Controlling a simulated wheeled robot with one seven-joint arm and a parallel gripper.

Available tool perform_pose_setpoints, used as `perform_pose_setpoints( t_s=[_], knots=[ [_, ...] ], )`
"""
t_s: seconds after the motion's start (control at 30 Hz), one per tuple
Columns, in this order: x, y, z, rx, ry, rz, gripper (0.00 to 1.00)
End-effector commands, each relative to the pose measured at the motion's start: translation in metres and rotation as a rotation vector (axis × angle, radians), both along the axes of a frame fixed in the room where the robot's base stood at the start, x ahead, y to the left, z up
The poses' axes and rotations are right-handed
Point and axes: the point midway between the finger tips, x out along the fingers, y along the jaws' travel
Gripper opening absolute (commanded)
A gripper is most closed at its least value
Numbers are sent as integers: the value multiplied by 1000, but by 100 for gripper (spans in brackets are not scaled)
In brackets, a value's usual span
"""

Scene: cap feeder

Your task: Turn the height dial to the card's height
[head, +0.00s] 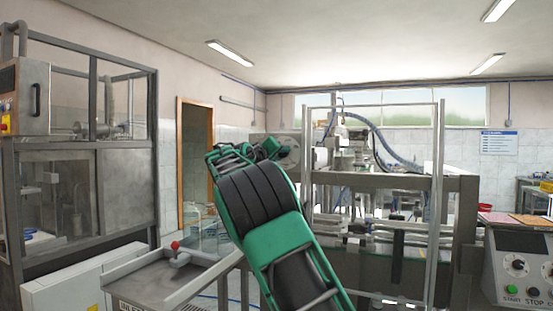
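A grey control box (515,262) stands at the right edge. Its sloped front carries a round dial (517,266) with a dark knob, and a second dial (548,268) is partly cut off by the picture edge. Their markings are too small to read, so I cannot tell which is the height dial or where it points. No card with a readable height shows. My green and black arm rises through the middle, well left of the control box, and bends away at its top. My gripper's fingers are not visible.
A metal-framed machine (382,180) stands between my arm and the control box. A steel table (165,275) with a red knob (175,245) and a glazed cabinet (80,190) are left.

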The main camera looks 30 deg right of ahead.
Motion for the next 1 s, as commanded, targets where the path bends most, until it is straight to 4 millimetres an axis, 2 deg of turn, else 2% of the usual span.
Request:
perform_pose_setpoints(
  t_s=[0.03,0.13,0.47,1.0],
  knots=[
    [1,12,-1,1,2,4,8],
    [1,5,-2,3,1,3,8],
    [2,2,-1,66,-81,6,8],
    [2,1,2,360,-460,6,8]
  ],
)
